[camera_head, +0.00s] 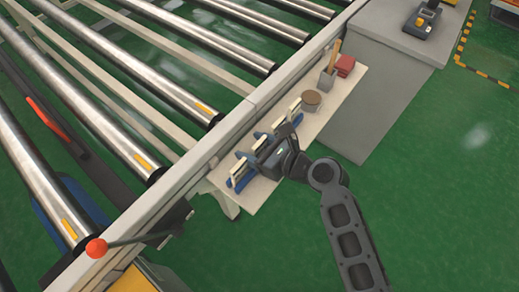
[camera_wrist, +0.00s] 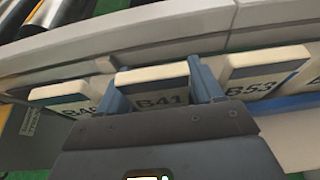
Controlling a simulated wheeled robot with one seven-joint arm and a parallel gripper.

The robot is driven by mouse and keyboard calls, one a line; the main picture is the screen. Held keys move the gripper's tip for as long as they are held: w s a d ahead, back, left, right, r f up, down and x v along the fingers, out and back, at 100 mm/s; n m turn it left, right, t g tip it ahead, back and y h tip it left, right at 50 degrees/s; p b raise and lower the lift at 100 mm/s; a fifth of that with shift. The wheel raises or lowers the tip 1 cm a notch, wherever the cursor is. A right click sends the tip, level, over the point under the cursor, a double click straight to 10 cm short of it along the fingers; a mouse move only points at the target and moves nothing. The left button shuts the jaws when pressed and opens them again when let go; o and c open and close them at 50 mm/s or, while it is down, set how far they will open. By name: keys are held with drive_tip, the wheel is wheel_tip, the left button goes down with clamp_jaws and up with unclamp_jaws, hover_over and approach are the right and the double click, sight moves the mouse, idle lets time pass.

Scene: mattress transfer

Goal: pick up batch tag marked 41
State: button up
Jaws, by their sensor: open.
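The batch tag marked B41 (camera_wrist: 155,76) is a cream-topped block with dark lettering, in the middle of the wrist view. My gripper (camera_wrist: 158,84) is open, with one blue-grey finger on each side of this tag. I cannot tell whether the fingers touch it. In the head view my gripper (camera_head: 255,151) is over the row of tags on the narrow shelf. Its body hides part of the row, and the markings are too small to read there.
Tag B53 (camera_wrist: 264,66) stands close on the right, and a partly hidden tag (camera_wrist: 60,91) on the left. Along the shelf (camera_head: 311,125) are a round brown item (camera_head: 311,100), a grey holder (camera_head: 327,80) and a red block (camera_head: 345,65). The roller conveyor's rail (camera_head: 262,97) runs close behind.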

drive_tip(key=shift+c, duration=0.2)
drive_tip(key=c, duration=0.7)
